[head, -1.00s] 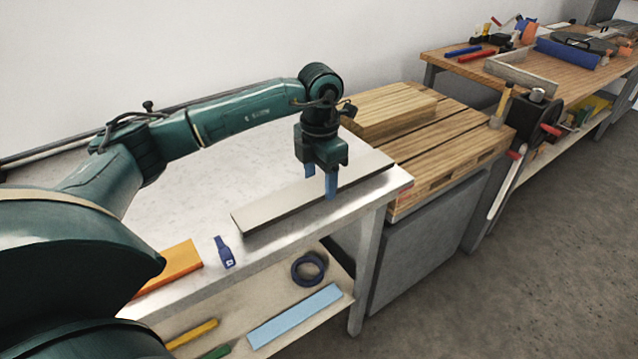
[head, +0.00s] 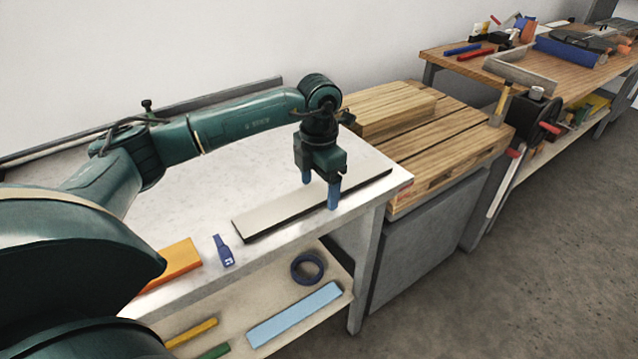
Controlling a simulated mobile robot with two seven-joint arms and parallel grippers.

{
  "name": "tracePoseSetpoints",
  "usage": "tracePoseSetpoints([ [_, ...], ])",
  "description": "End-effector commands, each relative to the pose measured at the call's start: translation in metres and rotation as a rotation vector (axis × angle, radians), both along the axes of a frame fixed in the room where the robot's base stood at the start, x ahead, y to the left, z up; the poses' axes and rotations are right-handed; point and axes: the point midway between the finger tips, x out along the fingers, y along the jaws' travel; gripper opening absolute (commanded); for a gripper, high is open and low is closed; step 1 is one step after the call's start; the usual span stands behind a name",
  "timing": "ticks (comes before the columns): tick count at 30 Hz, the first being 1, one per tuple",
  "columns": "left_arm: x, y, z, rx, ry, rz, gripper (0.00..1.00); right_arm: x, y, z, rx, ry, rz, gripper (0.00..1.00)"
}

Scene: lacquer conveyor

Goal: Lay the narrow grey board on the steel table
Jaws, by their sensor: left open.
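The narrow grey board (head: 270,214) lies flat on the steel table (head: 215,190), along its front right edge. Its top is pale grey and its near side is dark. My left gripper (head: 320,187) points down over the middle of the board. Its two blue fingers are spread, one on the far side of the board and one on the near side, and the gripper is open. The gripper covers part of the board. I cannot tell whether a finger still touches it. My right gripper is not in view.
An orange block (head: 175,263) and a blue tool (head: 223,250) lie on the table's left front. A lower shelf holds a dark ring (head: 307,268) and a light blue strip (head: 294,315). Stacked wooden boards (head: 440,140) stand to the right. The table's back middle is clear.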

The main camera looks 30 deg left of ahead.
Motion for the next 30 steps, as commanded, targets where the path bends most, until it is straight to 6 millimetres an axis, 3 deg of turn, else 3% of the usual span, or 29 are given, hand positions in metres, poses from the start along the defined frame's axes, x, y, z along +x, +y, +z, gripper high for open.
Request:
tracePoseSetpoints([
  [5, 0.001, 0.000, 0.015, -0.001, -0.003, 0.000, 0.76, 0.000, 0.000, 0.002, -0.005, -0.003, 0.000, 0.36],
  [19, 0.001, -0.001, 0.107, -0.001, -0.003, -0.001, 0.76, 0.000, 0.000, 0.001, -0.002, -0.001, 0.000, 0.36],
  [24, 0.000, 0.000, 0.121, 0.000, -0.001, 0.000, 0.76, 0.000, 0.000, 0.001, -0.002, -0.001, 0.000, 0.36],
  [30, 0.000, 0.000, 0.124, 0.000, -0.001, 0.000, 0.76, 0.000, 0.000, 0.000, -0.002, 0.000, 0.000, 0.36],
])
